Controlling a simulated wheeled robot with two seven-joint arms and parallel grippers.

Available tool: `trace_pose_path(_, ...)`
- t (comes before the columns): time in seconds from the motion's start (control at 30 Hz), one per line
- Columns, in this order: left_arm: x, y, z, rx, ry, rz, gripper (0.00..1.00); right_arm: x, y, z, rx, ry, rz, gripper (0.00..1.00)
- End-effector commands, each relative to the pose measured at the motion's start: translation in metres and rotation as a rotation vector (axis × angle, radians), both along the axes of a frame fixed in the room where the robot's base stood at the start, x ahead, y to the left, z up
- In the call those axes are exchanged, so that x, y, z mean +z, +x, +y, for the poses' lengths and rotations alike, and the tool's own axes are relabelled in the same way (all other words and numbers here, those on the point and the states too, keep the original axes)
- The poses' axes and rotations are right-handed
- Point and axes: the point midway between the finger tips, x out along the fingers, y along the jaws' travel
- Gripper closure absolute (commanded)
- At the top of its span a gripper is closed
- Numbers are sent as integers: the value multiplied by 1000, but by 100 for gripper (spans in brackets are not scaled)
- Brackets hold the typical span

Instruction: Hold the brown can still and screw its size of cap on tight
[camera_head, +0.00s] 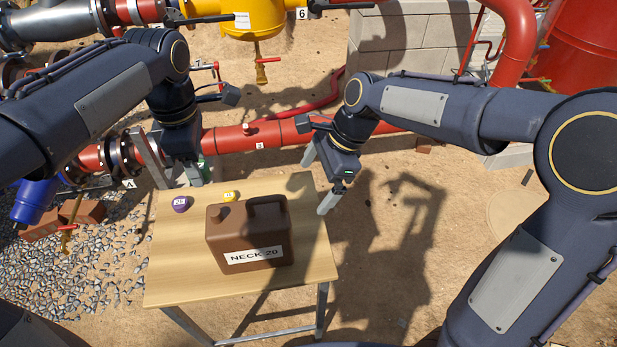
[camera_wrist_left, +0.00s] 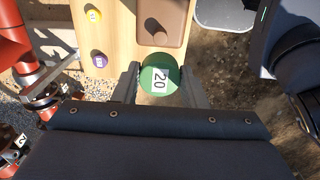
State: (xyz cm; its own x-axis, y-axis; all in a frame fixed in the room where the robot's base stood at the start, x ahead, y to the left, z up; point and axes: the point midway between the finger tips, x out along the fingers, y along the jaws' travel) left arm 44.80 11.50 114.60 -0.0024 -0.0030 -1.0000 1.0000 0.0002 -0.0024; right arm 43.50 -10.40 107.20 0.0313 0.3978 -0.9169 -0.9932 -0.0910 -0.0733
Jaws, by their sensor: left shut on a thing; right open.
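The brown can (camera_head: 248,234), labelled NECK 20, stands upright on the table with its handle on top and its spout (camera_head: 222,211) at the left. The spout also shows in the left wrist view (camera_wrist_left: 158,37). My left gripper (camera_head: 180,172) is shut on the green cap (camera_wrist_left: 158,82), marked 20, past the table's far edge and apart from the can. In the head view the cap is mostly hidden behind a finger. My right gripper (camera_head: 321,180) is open and empty beyond the table's right edge, not touching the can. A purple cap (camera_head: 181,204) and a yellow cap (camera_head: 229,196) lie on the table.
The wooden table (camera_head: 180,275) is clear at its left and front. A red pipe (camera_head: 270,138) runs behind it, close beyond my grippers. A yellow vessel (camera_head: 250,15) and a block wall (camera_head: 410,45) stand further back. Gravel lies to the left.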

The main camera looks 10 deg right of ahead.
Motion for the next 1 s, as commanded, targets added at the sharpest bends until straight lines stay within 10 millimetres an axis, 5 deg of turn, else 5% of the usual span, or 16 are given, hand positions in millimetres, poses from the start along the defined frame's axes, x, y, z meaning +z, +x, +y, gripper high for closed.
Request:
trace_pose_path(0.37, 0, 0, 0, 0, 0, 0, 100, -30, 13, 24, -92, -16, 78, 0)
trace_pose_path(0.7, 0, 0, 0, 0, 0, 0, 100, -89, 12, 48, -90, -18, 79, 0)
trace_pose_path(1.0, 0, 0, 0, 0, 0, 0, 100, -119, 12, 60, -91, -16, 75, 0)
